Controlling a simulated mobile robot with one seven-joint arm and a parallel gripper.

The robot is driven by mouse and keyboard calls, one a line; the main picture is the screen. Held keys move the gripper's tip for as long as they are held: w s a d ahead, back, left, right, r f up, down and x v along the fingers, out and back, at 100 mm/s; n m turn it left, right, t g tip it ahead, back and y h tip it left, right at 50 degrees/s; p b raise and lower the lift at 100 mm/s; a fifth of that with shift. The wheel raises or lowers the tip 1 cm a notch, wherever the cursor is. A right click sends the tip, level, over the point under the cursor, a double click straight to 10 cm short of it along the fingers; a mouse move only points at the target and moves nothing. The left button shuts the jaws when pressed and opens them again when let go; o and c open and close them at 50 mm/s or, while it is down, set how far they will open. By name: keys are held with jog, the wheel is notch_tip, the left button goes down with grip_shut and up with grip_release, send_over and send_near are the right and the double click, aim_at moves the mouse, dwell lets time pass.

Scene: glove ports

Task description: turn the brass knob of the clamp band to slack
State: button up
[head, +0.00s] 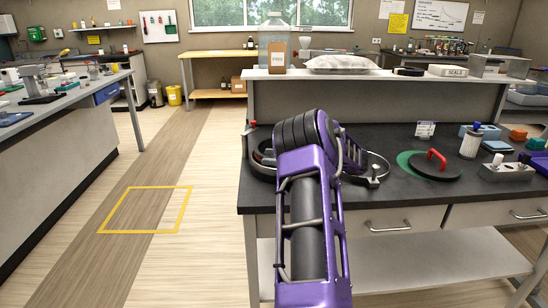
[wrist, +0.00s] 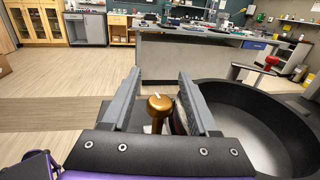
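The brass knob (wrist: 159,104) shows in the wrist view, upright on a brass stem, with a pale mark on its top. My gripper (wrist: 158,88) is open. Its two grey fingers stand to the left and right of the knob, with a visible gap on each side. The knob's lower part is partly hidden by my gripper's body.
A large black round rim (wrist: 255,95) with a grey inside fills the right of the wrist view. A red-topped post (wrist: 272,62) stands beyond it. In the head view a black lid with a red handle (head: 436,161) lies right of the ring. A raised shelf (head: 380,93) runs behind.

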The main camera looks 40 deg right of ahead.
notch_tip(320, 180, up, 10)
jog(key=shift+p, duration=0.3)
dwell(0.3)
